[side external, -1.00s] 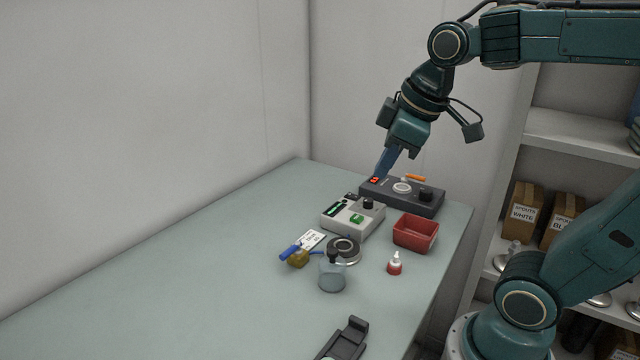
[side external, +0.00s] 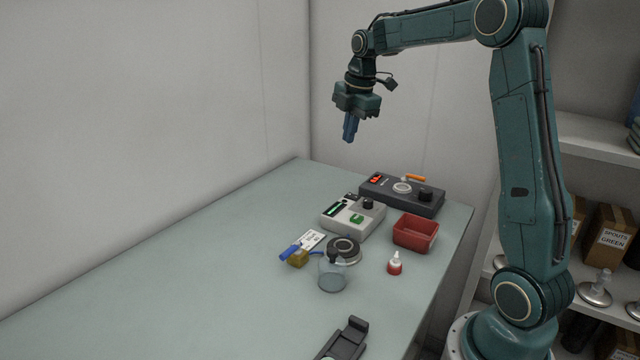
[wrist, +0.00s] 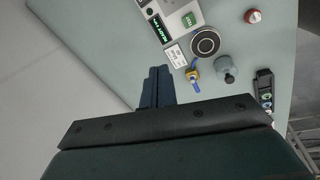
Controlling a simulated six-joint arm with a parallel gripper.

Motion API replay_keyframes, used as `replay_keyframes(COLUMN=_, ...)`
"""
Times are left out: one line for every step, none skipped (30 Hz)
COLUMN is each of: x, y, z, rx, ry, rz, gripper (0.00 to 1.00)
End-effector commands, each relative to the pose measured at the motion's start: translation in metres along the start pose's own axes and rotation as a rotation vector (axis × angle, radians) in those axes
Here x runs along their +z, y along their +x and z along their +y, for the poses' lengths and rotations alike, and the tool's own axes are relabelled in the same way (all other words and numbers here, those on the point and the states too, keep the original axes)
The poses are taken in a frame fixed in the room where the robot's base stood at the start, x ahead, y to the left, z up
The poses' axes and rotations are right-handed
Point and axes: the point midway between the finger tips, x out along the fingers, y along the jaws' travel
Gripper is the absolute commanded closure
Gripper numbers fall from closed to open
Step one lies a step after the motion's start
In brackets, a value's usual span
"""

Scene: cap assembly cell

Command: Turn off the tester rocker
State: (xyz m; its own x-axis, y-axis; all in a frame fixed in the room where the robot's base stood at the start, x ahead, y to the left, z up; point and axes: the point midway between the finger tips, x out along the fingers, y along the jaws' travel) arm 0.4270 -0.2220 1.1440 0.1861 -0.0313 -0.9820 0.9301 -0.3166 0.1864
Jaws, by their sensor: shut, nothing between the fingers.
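A dark grey box (side external: 415,208) stands at the back of the bench, with a red-lit rocker (side external: 376,178) at its left end, a pale ring and a black knob. In front of it is a light grey box (side external: 340,222) with a green-lit display, a black knob and a green button (side external: 357,219). Its display (wrist: 159,27) and green button (wrist: 189,19) also show in the wrist view. I cannot tell which box is the tester, or the rocker's position. My gripper (side external: 348,139) is shut and empty, high above the bench, clear of both boxes.
A red bin (side external: 415,233) and a red-and-white bottle (side external: 394,264) stand to the right. A black round disc (side external: 344,248), a jar (side external: 332,275), a yellow-and-blue item (side external: 297,256) and a card (side external: 312,239) lie in front. The bench's left side (side external: 180,285) is clear.

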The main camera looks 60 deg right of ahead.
Motion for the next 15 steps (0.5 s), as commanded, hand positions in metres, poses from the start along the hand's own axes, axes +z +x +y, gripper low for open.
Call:
replay_keyframes(x=0.013, y=0.01, z=0.008, rx=-0.014, ry=-0.036, rz=0.001, gripper=1.0)
replay_keyframes(x=0.019, y=0.016, z=0.012, rx=-0.02, ry=-0.064, rz=0.002, gripper=1.0)
replay_keyframes(x=0.029, y=0.022, z=0.017, rx=-0.028, ry=-0.099, rz=0.003, gripper=1.0)
replay_keyframes(x=0.035, y=0.028, z=0.02, rx=-0.033, ry=-0.124, rz=0.004, gripper=1.0)
replay_keyframes(x=0.041, y=0.032, z=0.024, rx=-0.038, ry=-0.149, rz=0.005, gripper=1.0)
replay_keyframes(x=0.05, y=0.038, z=0.027, rx=-0.044, ry=-0.18, rz=0.007, gripper=1.0)
replay_keyframes(x=0.055, y=0.043, z=0.029, rx=-0.05, ry=-0.202, rz=0.009, gripper=1.0)
replay_keyframes(x=0.06, y=0.047, z=0.031, rx=-0.053, ry=-0.222, rz=0.011, gripper=1.0)
replay_keyframes(x=0.066, y=0.052, z=0.033, rx=-0.058, ry=-0.246, rz=0.013, gripper=1.0)
replay_keyframes(x=0.07, y=0.055, z=0.035, rx=-0.06, ry=-0.262, rz=0.014, gripper=1.0)
replay_keyframes(x=0.074, y=0.058, z=0.036, rx=-0.064, ry=-0.277, rz=0.016, gripper=1.0)
replay_keyframes(x=0.077, y=0.06, z=0.037, rx=-0.065, ry=-0.293, rz=0.018, gripper=1.0)
replay_keyframes(x=0.08, y=0.062, z=0.038, rx=-0.067, ry=-0.303, rz=0.019, gripper=1.0)
replay_keyframes(x=0.081, y=0.064, z=0.039, rx=-0.068, ry=-0.309, rz=0.019, gripper=1.0)
replay_keyframes(x=0.083, y=0.065, z=0.039, rx=-0.069, ry=-0.317, rz=0.02, gripper=1.0)
